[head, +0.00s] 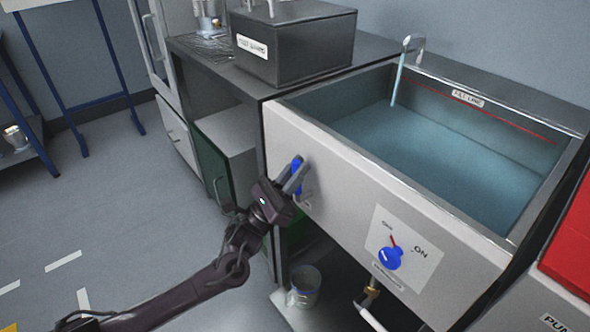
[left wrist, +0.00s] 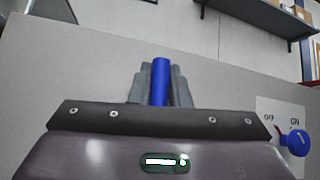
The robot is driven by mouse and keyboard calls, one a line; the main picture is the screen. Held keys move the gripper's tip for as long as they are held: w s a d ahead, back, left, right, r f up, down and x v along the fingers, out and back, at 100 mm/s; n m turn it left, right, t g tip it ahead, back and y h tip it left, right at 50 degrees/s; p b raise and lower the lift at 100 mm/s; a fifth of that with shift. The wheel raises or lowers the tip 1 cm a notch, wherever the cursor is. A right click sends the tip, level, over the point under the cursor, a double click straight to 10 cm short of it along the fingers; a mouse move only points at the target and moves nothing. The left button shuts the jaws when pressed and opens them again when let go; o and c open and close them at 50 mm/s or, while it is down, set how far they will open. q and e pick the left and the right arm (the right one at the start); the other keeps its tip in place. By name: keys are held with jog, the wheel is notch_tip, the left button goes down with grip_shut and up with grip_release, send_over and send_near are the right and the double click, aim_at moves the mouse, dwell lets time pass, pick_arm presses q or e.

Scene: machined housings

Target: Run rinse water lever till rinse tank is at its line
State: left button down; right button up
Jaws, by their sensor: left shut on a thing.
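The rinse tank (head: 374,167) is a wide grey basin holding blue-green water (head: 435,155). A red line with a "FILL LINE" label (head: 467,98) runs along its inner back wall, and the water surface lies below it. A thin stream (head: 398,82) falls from the curved spout (head: 413,42) into the water. A blue lever (head: 297,178) sits on the tank's front panel. My left gripper (head: 293,181) is shut on it; in the left wrist view the blue lever (left wrist: 160,82) stands upright between the fingers. My right gripper is out of view.
A blue knob (head: 391,259) with an OFF/ON plate is to the right on the same panel. A dark box (head: 295,48) stands on the counter left of the tank. A bucket (head: 303,287) is below. Open floor lies left.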

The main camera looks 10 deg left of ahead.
pick_arm(q)
jog(key=shift+f, duration=0.1)
jog(key=c, duration=1.5)
grip_release()
jog(key=shift+c, duration=0.2)
jog(key=shift+o, duration=0.9)
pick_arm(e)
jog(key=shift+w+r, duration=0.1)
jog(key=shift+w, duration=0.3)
pick_arm(q)
jog(key=shift+s+a+f, duration=0.1)
jog(key=shift+a+f, duration=0.05)
jog(key=shift+f, duration=0.05)
jog(key=v, duration=0.7)
jog(key=shift+b, duration=0.45)
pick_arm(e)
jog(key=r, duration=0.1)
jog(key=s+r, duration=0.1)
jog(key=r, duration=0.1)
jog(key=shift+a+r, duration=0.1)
